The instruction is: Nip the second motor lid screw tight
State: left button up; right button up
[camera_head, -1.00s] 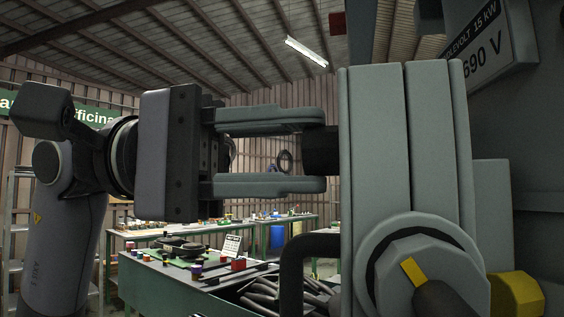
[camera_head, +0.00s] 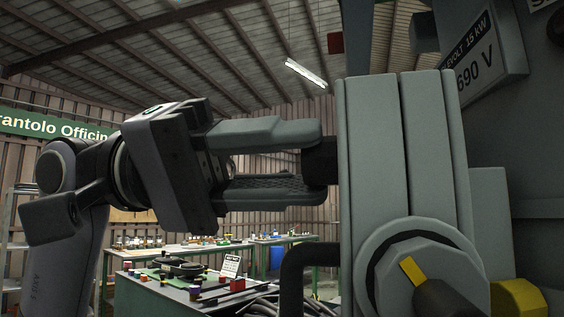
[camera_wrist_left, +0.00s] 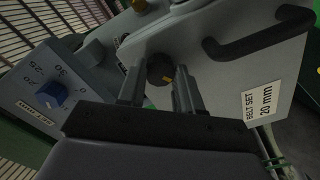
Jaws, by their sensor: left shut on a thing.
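The motor lid (camera_head: 375,170) is the large grey ribbed housing right of centre in the head view. A dark lid screw knob (camera_head: 328,160) sticks out from its left side. My left gripper (camera_head: 315,158) comes in from the left and is shut on this knob, one finger above and one below. In the left wrist view, the dark knob (camera_wrist_left: 160,69) with a yellow mark sits on the grey lid face (camera_wrist_left: 205,28). The fingertips of my left gripper (camera_wrist_left: 157,74) are on either side of it. My right gripper is not in view.
A black handle (camera_head: 293,265) juts from the lid below the gripper; a round grey hub (camera_head: 410,270) is at lower right. The wrist view shows a panel with a blue dial (camera_wrist_left: 52,94) at left and a belt label (camera_wrist_left: 265,107). Benches (camera_head: 180,252) stand behind.

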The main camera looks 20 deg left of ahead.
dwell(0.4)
pick_arm(q)
jog(key=o, duration=1)
jog(key=shift+o, duration=0.2)
jog(key=a, duration=0.7)
jog(key=shift+s+b, duration=0.35)
